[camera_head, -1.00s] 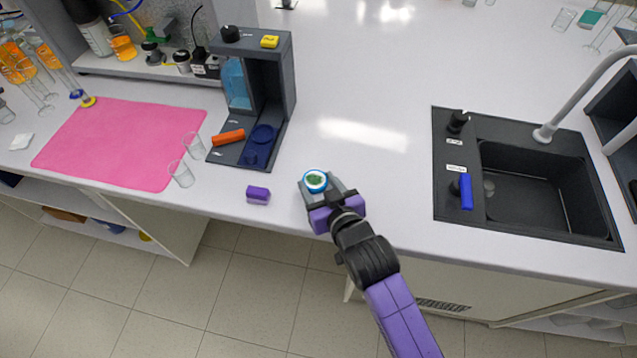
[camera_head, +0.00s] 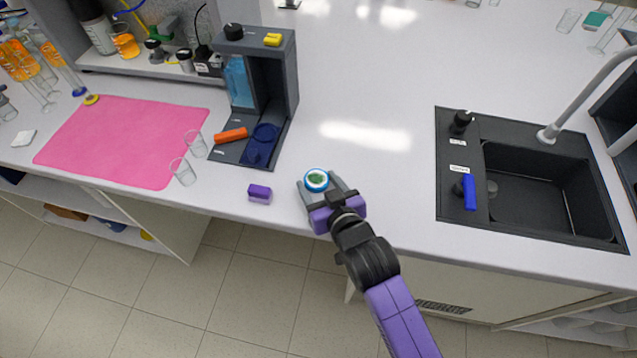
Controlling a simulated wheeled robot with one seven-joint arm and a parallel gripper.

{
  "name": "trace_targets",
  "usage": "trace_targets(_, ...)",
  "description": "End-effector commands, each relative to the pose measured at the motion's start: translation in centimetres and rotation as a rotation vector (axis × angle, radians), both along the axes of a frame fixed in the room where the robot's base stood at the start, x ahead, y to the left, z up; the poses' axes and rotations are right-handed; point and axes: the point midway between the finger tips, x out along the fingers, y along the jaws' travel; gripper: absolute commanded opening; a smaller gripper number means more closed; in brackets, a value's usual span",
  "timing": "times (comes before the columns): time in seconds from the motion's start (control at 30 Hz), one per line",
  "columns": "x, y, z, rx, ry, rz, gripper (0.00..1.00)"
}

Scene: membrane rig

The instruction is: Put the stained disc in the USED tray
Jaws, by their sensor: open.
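A small round piece with a blue and white rim and a green-stained face (camera_head: 316,180) is near the front edge of the bench. It appears to be the stained disc. My gripper (camera_head: 322,186) is open, with its grey fingers on either side of this piece. I cannot tell whether the fingers touch it or how high they are above the bench. I cannot make out a tray marked USED in this view.
A purple block (camera_head: 259,194) lies left of my gripper. A dark stand (camera_head: 262,95) with an orange handle (camera_head: 230,135) stands behind it. Glass beakers (camera_head: 183,171) and a pink mat (camera_head: 120,142) are further left. A black sink (camera_head: 535,185) is right. The bench between is clear.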

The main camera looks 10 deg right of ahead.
Motion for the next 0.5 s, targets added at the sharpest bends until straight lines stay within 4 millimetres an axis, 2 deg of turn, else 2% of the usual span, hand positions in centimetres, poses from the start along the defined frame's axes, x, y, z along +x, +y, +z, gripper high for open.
trace_targets(0.03,-0.4,-0.9,-1.7,-0.010,0.035,-0.014,0.74)
trace_targets(0.13,-0.4,-1.0,-1.7,-0.011,0.035,-0.015,0.74)
trace_targets(0.37,-0.4,-1.1,0.0,-0.012,0.034,-0.017,0.74)
trace_targets(0.4,-1.2,-1.3,-0.3,-0.014,0.036,-0.016,0.74)
trace_targets(0.5,-2.8,-1.5,0.6,-0.012,0.031,-0.013,0.74)
